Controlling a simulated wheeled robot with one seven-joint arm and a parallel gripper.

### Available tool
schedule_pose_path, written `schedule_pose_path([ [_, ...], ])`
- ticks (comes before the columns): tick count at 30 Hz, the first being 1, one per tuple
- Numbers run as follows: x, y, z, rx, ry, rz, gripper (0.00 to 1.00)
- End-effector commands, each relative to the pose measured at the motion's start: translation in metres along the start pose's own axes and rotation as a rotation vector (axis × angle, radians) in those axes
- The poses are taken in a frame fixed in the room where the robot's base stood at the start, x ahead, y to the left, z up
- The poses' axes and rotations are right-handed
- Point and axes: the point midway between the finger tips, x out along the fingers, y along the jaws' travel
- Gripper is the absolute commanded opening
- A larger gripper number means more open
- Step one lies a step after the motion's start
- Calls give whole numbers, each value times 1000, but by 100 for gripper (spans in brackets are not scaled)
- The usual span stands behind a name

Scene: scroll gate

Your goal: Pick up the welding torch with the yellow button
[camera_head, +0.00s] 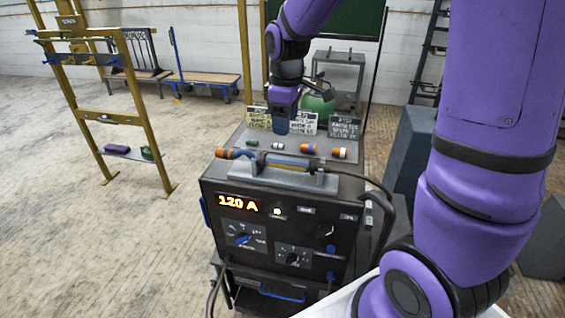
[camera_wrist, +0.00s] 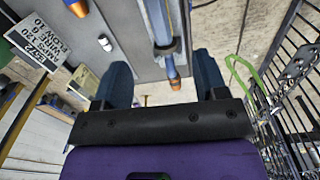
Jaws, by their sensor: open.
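A welding torch (camera_head: 285,163) lies on top of the dark welding machine (camera_head: 285,210), with an orange tip at its left end and a cable running off to the right. In the wrist view a torch (camera_wrist: 155,25) with a blue-grey handle and orange tip points down between my fingers. My gripper (camera_head: 283,122) is open and empty, with dark blue fingers. It is above the grey shelf behind the machine, apart from the torch. The wrist view shows both fingers (camera_wrist: 163,85) spread apart.
Several small parts, including an orange cylinder (camera_head: 308,149), lie on the grey shelf (camera_head: 240,136). Handwritten signs (camera_head: 345,126) stand behind them, near a green round object (camera_head: 318,104). A yellow frame (camera_head: 150,130) stands at the left. The floor between is clear.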

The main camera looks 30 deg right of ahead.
Motion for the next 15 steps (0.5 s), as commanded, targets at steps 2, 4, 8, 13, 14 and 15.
schedule_pose_path([
  [2,12,5,-5,-30,-12,-14,66],
  [4,18,8,-8,-48,-18,-21,66],
  [8,28,9,-9,-62,-23,-27,66],
  [13,53,8,-8,-62,-25,-29,66],
  [14,57,8,-8,-62,-24,-29,66],
  [15,62,8,-8,-62,-23,-28,66],
])
